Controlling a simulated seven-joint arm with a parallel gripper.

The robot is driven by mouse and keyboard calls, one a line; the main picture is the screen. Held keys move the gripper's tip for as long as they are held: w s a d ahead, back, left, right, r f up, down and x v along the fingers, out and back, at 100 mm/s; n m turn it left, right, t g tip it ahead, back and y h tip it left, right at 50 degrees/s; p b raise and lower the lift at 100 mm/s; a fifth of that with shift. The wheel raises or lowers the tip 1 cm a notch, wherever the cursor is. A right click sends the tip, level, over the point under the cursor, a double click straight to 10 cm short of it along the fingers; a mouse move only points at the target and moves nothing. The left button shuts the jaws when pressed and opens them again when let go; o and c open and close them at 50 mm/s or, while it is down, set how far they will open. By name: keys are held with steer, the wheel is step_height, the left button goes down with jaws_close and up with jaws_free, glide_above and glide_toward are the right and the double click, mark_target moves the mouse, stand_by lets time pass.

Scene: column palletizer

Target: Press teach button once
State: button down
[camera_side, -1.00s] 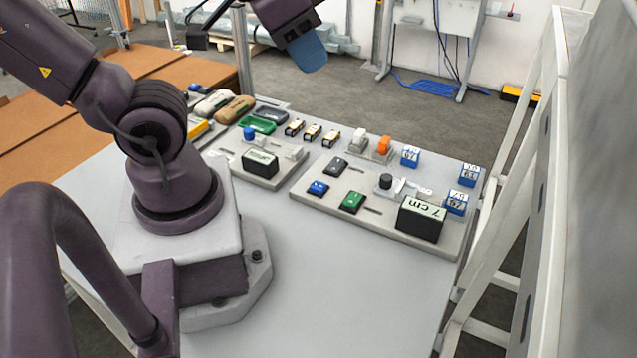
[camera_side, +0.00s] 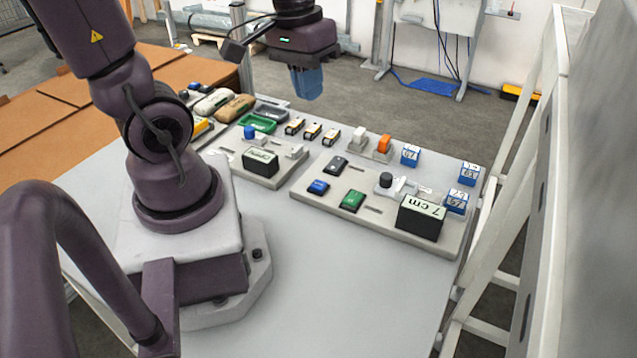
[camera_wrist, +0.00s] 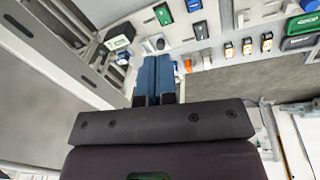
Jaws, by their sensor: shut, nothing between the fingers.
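A right-hand button panel (camera_side: 330,213) carries a blue button (camera_side: 318,187), a green button (camera_side: 352,200) and a dark grey button (camera_side: 336,164). Their labels are too small to read, so I cannot tell which one is the teach button. In the wrist view the green button (camera_wrist: 163,14), blue button (camera_wrist: 194,5) and dark grey button (camera_wrist: 200,30) show near the top. My gripper (camera_side: 307,96) has blue fingers, shut and empty, pointing down high above the back of the table, apart from all buttons. The shut fingers also show in the wrist view (camera_wrist: 155,62).
The same panel holds a black knob (camera_side: 386,180) and a "7 cm" display (camera_side: 420,218). Blue numbered cubes (camera_side: 468,174) stand at its right. A left panel (camera_side: 232,160) has a blue button and a display. An orange switch (camera_side: 384,145) stands behind. The front table is clear.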

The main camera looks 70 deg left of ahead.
steer(key=a+f+n+g+h, duration=0.1)
steer(key=a+f+n+h, duration=0.2)
steer(key=f+n, duration=0.35)
steer(key=n+t+h, duration=0.4)
steer(key=n, duration=1.6)
glide_above(320, 182)
step_height(320, 182, down, 7)
steer(key=shift+r, duration=0.15)
steer(key=shift+f, duration=4.45)
steer(key=shift+f, duration=0.4)
